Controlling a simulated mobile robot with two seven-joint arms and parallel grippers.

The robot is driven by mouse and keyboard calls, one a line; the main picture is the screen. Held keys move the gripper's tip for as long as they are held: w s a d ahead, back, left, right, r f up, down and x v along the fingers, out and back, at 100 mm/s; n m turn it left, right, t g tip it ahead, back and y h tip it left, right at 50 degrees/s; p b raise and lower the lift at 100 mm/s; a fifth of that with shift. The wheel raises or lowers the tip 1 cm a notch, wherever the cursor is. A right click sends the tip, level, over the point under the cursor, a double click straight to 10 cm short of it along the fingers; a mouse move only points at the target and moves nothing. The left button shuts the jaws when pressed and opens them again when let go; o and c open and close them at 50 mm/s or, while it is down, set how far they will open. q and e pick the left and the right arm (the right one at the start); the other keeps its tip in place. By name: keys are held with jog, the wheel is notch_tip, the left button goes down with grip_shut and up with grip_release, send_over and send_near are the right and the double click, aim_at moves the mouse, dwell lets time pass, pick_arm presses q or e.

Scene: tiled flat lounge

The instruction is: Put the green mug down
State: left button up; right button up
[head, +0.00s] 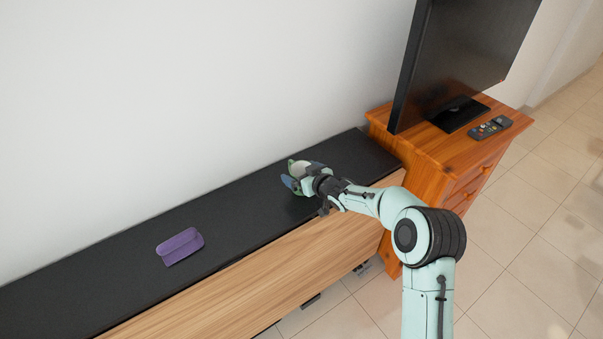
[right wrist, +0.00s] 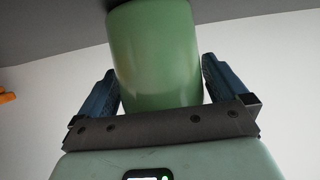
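The green mug (head: 298,167) is at the far right part of the long cabinet's black top (head: 240,209), partly hidden by my right gripper. My right gripper (head: 303,176) has one blue finger on each side of the mug and looks shut on it. In the right wrist view the mug (right wrist: 154,60) fills the space between the two fingers (right wrist: 158,75), and its far end meets the dark surface at the top edge. I cannot tell whether it rests on the top or hangs just above it. My left gripper is not in view.
A purple case (head: 180,246) lies on the black top, left of the mug, with clear room between. At right, an orange wooden chest (head: 432,150) carries a television (head: 462,55) and a remote (head: 490,128). A white wall (head: 180,90) stands behind.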

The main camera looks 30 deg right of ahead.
jog(key=shift+r, duration=0.1)
jog(key=shift+s+r, duration=0.15)
jog(key=shift+r, duration=0.05)
jog(key=a+v, duration=0.1)
jog(key=v, duration=1)
jog(key=shift+s+d+p, duration=0.3)
jog(key=shift+d+p, duration=0.15)
jog(key=shift+d, duration=0.05)
jog(key=shift+r, duration=0.1)
